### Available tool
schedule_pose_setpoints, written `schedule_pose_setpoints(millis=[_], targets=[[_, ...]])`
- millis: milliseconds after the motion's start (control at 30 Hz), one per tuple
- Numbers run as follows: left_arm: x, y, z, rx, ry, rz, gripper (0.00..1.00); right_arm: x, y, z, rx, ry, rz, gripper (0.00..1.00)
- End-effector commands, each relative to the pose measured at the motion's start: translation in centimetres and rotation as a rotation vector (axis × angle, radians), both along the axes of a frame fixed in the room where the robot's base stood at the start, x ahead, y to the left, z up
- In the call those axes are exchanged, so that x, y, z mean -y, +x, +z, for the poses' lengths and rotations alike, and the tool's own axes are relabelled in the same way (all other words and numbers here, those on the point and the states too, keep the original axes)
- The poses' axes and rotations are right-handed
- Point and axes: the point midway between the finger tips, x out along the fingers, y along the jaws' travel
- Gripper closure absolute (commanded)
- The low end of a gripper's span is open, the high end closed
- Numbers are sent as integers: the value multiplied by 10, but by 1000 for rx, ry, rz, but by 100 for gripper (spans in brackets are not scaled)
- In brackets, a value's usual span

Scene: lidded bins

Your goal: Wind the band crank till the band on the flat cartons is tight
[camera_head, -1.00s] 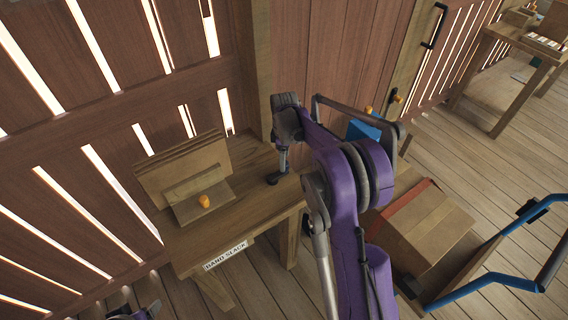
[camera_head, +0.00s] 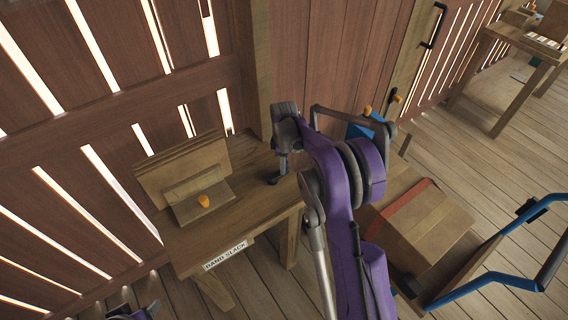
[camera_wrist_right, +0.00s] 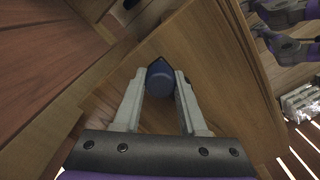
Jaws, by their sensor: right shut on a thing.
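The flat cartons (camera_head: 180,162) lean upright in a brown stack on a wooden table, beside the wooden wall. A label on the table's front edge (camera_head: 225,256) reads "BAND SLACK". A dark blue round knob (camera_wrist_right: 160,80), which looks like the crank's grip, sits between the fingers of my right gripper (camera_wrist_right: 161,82) in the right wrist view. In the head view the right gripper (camera_head: 278,172) points down at the table's right end, shut on this knob. The crank's arm is hidden. I cannot make out the band clearly. My left gripper (camera_head: 135,308) shows only partly at the bottom left edge.
An orange knob (camera_head: 203,201) stands before the cartons. To the right, a brown box with a red stripe (camera_head: 420,220) lies on a cart with a blue handle (camera_head: 490,280). A second table (camera_head: 525,50) stands at the far right. Plank floor lies open between them.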

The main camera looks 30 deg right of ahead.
Motion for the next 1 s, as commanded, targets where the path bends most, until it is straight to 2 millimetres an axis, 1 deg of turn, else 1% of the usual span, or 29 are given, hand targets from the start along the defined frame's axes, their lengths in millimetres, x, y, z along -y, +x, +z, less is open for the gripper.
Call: schedule_pose_setpoints(millis=[267,467,667,1000], targets=[[0,-1,-2,-1,0,0,31,0,-1,0,0,0,-13,100],[0,-3,-9,-6,0,0,31,0,-5,-1,-1,-1,-84,100],[0,-8,-21,-14,0,0,31,0,-13,-2,-1,0,-226,100],[0,-14,-42,-26,0,0,31,-5,-28,-2,-1,0,-545,100]])
